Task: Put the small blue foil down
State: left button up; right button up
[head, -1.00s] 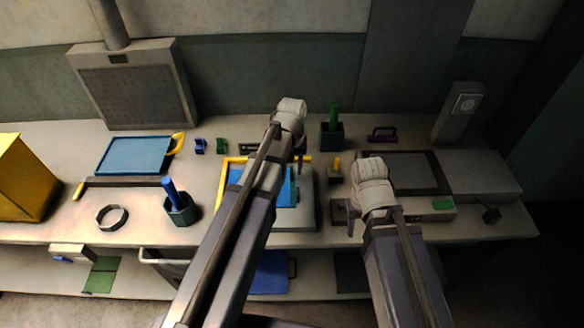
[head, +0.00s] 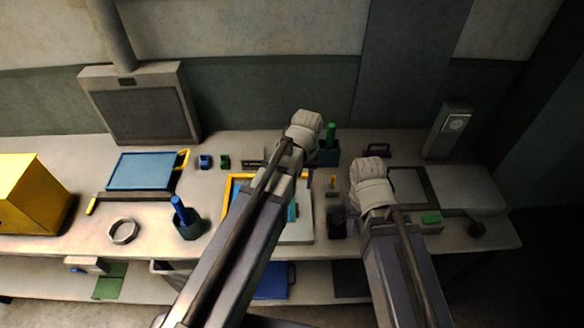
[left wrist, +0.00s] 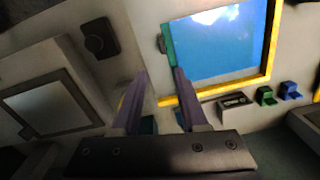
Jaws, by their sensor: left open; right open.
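A blue sheet (left wrist: 222,45), which may be the small blue foil, lies flat inside a yellow frame (left wrist: 215,92) on a pale base. In the head view only part of the frame (head: 238,177) shows beside my left arm. A teal strip (left wrist: 167,44) stands along the sheet's edge. My left gripper (left wrist: 160,74) is open, with nothing seen between its fingers. One fingertip overlaps the strip's end in the picture; I cannot tell if they touch. My right arm reaches over the bench right of the frame, its gripper hidden behind the arm.
A blue tray (head: 140,171), a ring (head: 123,231) and a cup with a blue handle (head: 187,222) stand left of the frame. A dark knob (left wrist: 100,39) and a framed grey panel (left wrist: 47,107) lie on the other side.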

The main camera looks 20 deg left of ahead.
pick_arm(q)
jog(key=s+d+m, duration=0.5)
jog(key=s+d, duration=0.1)
jog(key=s, duration=0.5)
jog(key=shift+s+d+y, duration=0.3)
jog(key=shift+d+y, duration=0.05)
jog(key=shift+y, duration=0.05)
